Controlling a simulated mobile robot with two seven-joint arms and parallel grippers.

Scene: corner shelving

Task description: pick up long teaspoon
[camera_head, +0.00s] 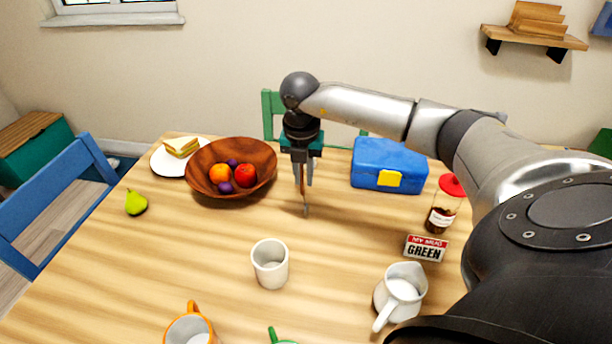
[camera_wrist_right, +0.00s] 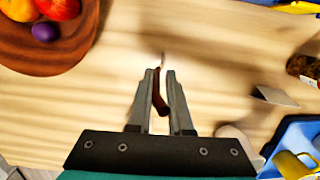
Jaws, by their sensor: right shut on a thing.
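The long teaspoon (camera_head: 306,210) hangs roughly upright below my right gripper (camera_head: 305,178), with its thin grey end pointing down at the wooden table. In the right wrist view its brown handle (camera_wrist_right: 157,92) lies between the fingers of my right gripper (camera_wrist_right: 161,78). The gripper is shut on the handle. The fingers hide part of the spoon in the head view. I cannot tell whether its lower end touches the table. My left gripper is not in view.
A wooden fruit bowl (camera_head: 212,187) is left of the gripper, a blue lunchbox (camera_head: 370,165) right.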

